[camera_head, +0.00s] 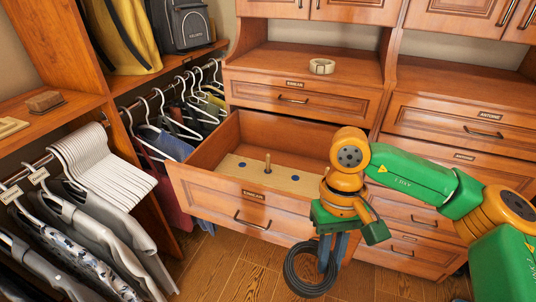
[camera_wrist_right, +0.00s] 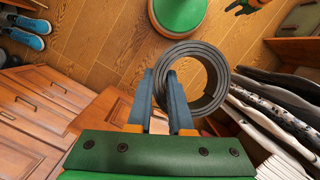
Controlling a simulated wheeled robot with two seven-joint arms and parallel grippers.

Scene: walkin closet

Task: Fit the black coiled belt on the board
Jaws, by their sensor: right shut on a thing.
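The black coiled belt (camera_head: 300,282) hangs in my right gripper (camera_head: 328,262), in front of the open drawer and above the floor. In the right wrist view the coil (camera_wrist_right: 216,82) is a loose ring of several turns, its near edge at the fingers (camera_wrist_right: 172,92). The pale board (camera_head: 232,165) lies inside the drawer. The belt is apart from the board.
The open drawer's front panel (camera_head: 205,200) stands between the belt and the board. A cream coiled belt (camera_head: 321,66) sits on the shelf above. Hanging clothes (camera_head: 110,235) and hangers line the left side. Wooden floor (camera_head: 225,265) is clear in front.

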